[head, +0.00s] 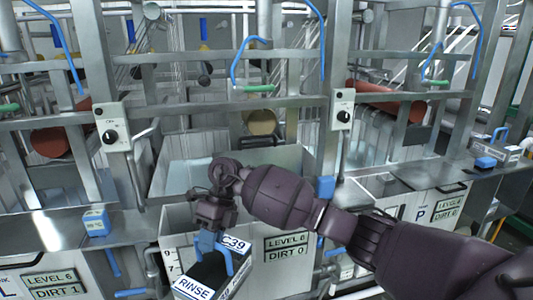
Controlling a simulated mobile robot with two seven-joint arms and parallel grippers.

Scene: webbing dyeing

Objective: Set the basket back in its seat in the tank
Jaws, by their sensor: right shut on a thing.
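My right gripper (210,228) is shut on the blue handle of a dark, box-shaped basket (208,272). The basket has white labels reading "RINSE" and "C39" and hangs low at the front. It shows in front of the open grey tank (210,172), overlapping the tank's front wall in the picture. That wall carries "LEVEL 6" and "DIRT 0" plates. My right arm crosses the tank from the right and hides part of its opening. I cannot make out the basket's seat. My left gripper is not in view.
Steel rails and posts with control boxes (343,108) stand behind the tank. Blue hooked rods (238,62) rise there. A tan roller (262,122) is behind the opening. Small blue-topped boxes (96,222) sit on the ledges on both sides. Neighbouring tanks flank this one.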

